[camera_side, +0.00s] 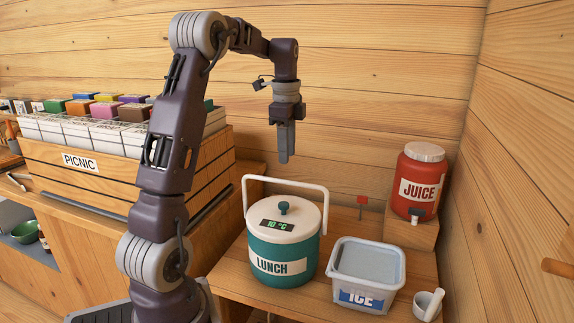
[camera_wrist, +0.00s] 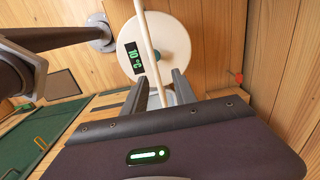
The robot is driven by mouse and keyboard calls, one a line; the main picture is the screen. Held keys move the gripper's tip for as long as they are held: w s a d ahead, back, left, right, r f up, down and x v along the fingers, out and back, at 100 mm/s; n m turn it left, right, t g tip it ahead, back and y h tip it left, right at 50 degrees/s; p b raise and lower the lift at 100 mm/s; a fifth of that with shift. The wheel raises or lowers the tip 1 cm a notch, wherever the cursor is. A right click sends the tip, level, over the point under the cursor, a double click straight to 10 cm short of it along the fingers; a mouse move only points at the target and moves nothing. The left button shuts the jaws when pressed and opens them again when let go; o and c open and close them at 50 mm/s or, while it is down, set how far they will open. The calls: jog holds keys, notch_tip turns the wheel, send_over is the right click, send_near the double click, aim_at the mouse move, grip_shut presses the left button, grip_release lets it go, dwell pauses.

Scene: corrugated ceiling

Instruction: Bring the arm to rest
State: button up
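My gripper (camera_side: 284,158) hangs straight down in the side view, high above the lunch jug and clear of everything. Its two fingers overlap from the side. In the wrist view my gripper (camera_wrist: 160,76) has its fingers apart with nothing held between them. The teal lunch jug (camera_side: 259,261) stands on the wooden counter below. Its white lid carries a teal knob and a display reading 10 °C. The white handle (camera_side: 246,195) is raised over the lid. The lid (camera_wrist: 127,42) also shows in the wrist view, with the handle crossing it.
A white ice tub (camera_side: 343,270) stands right of the jug. A red juice dispenser (camera_side: 418,177) sits on a wooden block behind it. A small white cup (camera_side: 426,304) is at the front right. A wooden picnic crate (camera_side: 60,180) fills the left. Wooden walls close the back and right.

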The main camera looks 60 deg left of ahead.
jog(key=shift+r, duration=0.35)
jog(key=s+d+r+n+t, duration=0.1)
jog(key=s+d+r+n, duration=0.15)
jog(key=d, duration=0.55)
jog(key=s+d+r+n+t, duration=0.1)
jog(key=s+d+r, duration=0.15)
jog(key=d, duration=0.55)
jog(key=s+d+f+n+t, duration=0.1)
jog(key=s+d+f+n, duration=0.1)
jog(key=s+d, duration=0.5)
jog(key=s+d+f+n+t, duration=0.2)
jog(key=s+d+n, duration=0.1)
jog(key=s+d, duration=0.3)
jog(key=shift+s+d+f, duration=0.15)
jog(key=shift+s+d, duration=0.2)
